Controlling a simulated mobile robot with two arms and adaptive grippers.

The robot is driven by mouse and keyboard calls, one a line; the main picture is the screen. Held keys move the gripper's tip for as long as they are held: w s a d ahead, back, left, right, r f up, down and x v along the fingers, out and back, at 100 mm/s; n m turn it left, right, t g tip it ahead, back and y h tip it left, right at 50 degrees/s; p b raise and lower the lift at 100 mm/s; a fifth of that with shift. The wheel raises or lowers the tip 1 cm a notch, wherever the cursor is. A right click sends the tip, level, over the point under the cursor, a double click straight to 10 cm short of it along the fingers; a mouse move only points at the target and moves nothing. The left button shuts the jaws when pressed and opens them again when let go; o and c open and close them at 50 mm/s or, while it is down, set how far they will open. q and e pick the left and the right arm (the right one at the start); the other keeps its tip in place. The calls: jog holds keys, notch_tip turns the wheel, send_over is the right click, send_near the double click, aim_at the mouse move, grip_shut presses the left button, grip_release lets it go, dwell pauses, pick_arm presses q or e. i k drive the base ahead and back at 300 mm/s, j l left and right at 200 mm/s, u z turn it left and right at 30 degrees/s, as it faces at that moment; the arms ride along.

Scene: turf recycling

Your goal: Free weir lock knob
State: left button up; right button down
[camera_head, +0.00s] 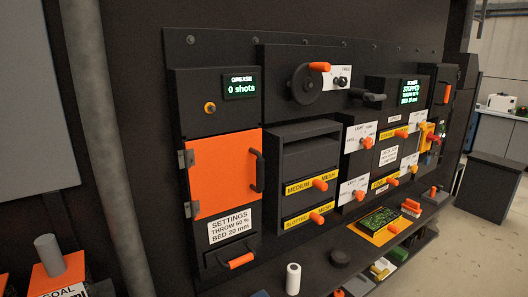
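No label that I can read says weir lock, so I cannot tell for sure which knob it is. A black handwheel (305,84) with an orange grip (320,66) sits high on the dark machine panel. A white label plate (338,77) with a dark knob on it is just right of the wheel. A black lever (369,96) sticks out lower right of it. Several orange knobs sit below, such as one by the medium mesh label (320,184) and one on a white dial plate (367,142). Neither of my grippers is in view.
An orange door (224,173) with a black handle is on the left. A grease display (240,86) reads 0 shots; another display (411,91) reads stopped. A shelf below holds a white roll (293,279), a black puck (340,257) and an orange-edged tray (379,225).

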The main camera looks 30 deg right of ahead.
aim_at(342, 81)
jog(key=z, duration=1.55)
